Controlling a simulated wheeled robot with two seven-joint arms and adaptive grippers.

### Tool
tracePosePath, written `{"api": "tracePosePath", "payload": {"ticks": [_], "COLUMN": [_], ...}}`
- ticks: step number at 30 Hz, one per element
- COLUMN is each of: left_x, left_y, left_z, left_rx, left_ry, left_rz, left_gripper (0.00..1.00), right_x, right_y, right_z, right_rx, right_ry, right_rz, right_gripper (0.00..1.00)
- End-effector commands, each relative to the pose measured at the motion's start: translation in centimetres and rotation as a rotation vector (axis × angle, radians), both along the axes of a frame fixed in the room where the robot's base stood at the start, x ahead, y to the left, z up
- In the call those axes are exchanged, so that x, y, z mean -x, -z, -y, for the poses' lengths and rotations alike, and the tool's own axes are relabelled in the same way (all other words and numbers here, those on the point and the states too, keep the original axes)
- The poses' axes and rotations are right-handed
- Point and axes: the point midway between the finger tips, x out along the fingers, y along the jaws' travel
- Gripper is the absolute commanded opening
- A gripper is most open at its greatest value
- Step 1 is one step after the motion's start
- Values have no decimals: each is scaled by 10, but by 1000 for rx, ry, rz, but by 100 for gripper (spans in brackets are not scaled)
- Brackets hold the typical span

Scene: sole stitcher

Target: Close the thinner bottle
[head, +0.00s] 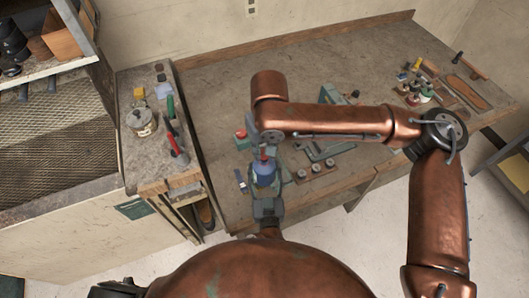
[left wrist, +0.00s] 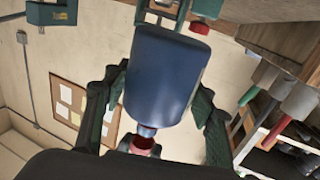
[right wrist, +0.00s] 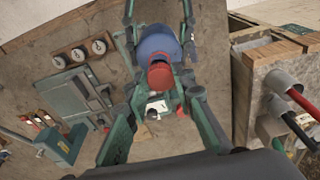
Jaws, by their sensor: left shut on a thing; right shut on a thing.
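A blue bottle (head: 264,172) is upright above the front of the workbench. My left gripper (head: 266,190) is shut on its body; in the left wrist view the bottle (left wrist: 165,75) fills the space between my fingers. My right gripper (head: 266,155) is over the bottle's top, shut on a red cap (right wrist: 160,76). In the right wrist view the cap lies in line with the bottle (right wrist: 158,42). In the left wrist view, red (left wrist: 145,142) shows at the narrow neck end. I cannot tell whether the cap is seated or just above the neck.
A red-topped item (head: 240,134) stands on the bench, left of the bottle. A board with round pieces (head: 316,170) and a grey-green tool (head: 330,150) lie to the right. A side counter (head: 148,165) holds a pot (head: 141,122) and hand tools.

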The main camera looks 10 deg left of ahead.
Motion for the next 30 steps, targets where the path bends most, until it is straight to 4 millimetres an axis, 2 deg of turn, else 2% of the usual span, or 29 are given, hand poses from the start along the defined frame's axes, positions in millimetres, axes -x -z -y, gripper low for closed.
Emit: {"api": "tracePosePath", "payload": {"ticks": [13, 30], "left_x": [0, 0], "left_y": [-1, -1], "left_z": [0, 0], "left_rx": [0, 0], "left_ry": [0, 0], "left_rz": [1, 1], "left_gripper": [8, 8], "right_x": [0, 0], "right_y": [18, 19], "right_z": [0, 0], "right_rx": [0, -1], "right_ry": [0, 0], "right_rz": [-1, 0], "right_gripper": [16, 16]}}
